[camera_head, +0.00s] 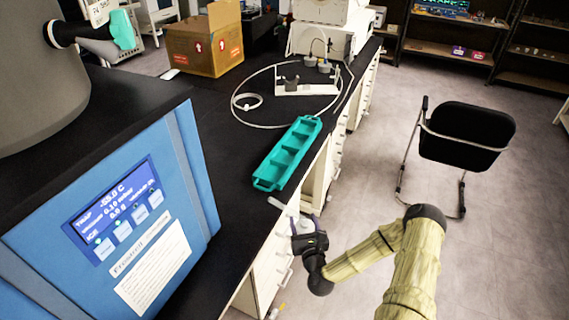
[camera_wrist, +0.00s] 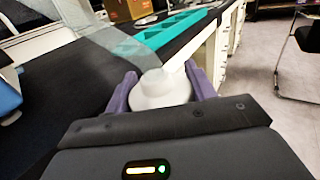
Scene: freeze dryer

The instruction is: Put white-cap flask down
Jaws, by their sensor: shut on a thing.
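My gripper (camera_head: 306,226) is out past the front edge of the black bench, below and to the right of the near end of the teal rack. In the wrist view the purple fingers of my gripper (camera_wrist: 160,84) are shut on the white-cap flask (camera_wrist: 160,92), whose rounded white part shows between them. In the head view only a small pale part of the flask (camera_head: 280,204) shows beside the gripper. The teal rack (camera_head: 268,184) has several compartments and lies along the bench edge; it also shows in the wrist view (camera_wrist: 152,40).
The blue freeze dryer (camera_head: 195,165) with a lit screen stands at the left. A white stand (camera_head: 305,88), looped tubing (camera_head: 236,108) and a cardboard box (camera_head: 203,45) are farther back. A black chair (camera_head: 467,135) stands on open floor at right. Bare bench lies left of the rack.

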